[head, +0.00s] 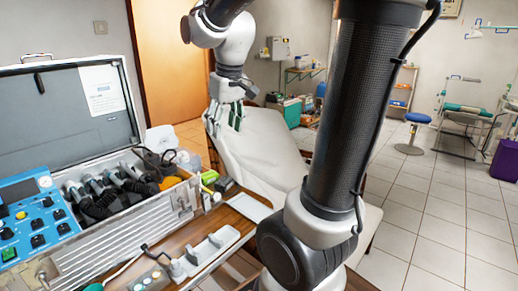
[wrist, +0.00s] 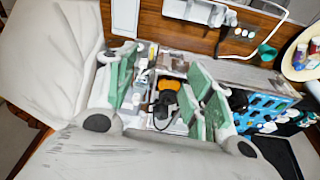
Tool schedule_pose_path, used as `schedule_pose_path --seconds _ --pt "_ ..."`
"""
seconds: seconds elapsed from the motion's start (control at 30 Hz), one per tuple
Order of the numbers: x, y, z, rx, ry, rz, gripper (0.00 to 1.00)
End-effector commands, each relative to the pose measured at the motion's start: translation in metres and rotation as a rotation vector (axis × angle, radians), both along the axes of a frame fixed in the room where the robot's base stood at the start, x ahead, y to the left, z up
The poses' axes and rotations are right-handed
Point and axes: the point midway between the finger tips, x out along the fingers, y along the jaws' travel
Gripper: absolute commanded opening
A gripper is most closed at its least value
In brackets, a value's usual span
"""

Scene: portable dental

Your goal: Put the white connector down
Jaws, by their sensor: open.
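My gripper (head: 226,118) is raised beside the white-draped chair, to the right of the open case in the head view. Its green-padded fingers also show in the wrist view (wrist: 164,78); they are spread apart, and I see nothing held between them. A small white piece (head: 177,269), which looks like the white connector, sits on the wooden tabletop near the long white tray (head: 208,248). A similar small white piece (wrist: 231,18) shows beside a dark cable at the top of the wrist view. My gripper is well apart from it.
The open metal case (head: 120,236) holds a blue control panel (head: 32,215) and several dark-hosed handpieces (head: 95,190). The draped chair (head: 262,150) stands right of the table. A blue stool (head: 416,118) is farther back on open tiled floor.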

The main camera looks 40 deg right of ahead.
Motion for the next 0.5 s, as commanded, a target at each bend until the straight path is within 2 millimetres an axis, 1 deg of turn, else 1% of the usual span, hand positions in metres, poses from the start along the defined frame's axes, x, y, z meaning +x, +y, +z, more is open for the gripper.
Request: schedule_pose_path --seconds 0.03,0.07,0.1,0.2,0.3,0.33,0.4,0.5 --pt "-0.030 0.001 0.007 0.003 -0.030 -0.009 0.52" --pt "-0.046 0.002 0.007 0.005 -0.042 -0.016 0.52" --pt "-0.066 0.002 0.007 0.008 -0.058 -0.025 0.52" --pt "-0.108 0.004 0.002 0.015 -0.093 -0.043 0.52" --pt "-0.135 0.004 -0.006 0.019 -0.118 -0.055 0.52" --pt "-0.141 0.004 -0.008 0.021 -0.123 -0.057 0.52" --pt "-0.151 0.005 -0.012 0.023 -0.131 -0.063 0.52" --pt "-0.156 0.005 -0.015 0.024 -0.135 -0.066 0.52"
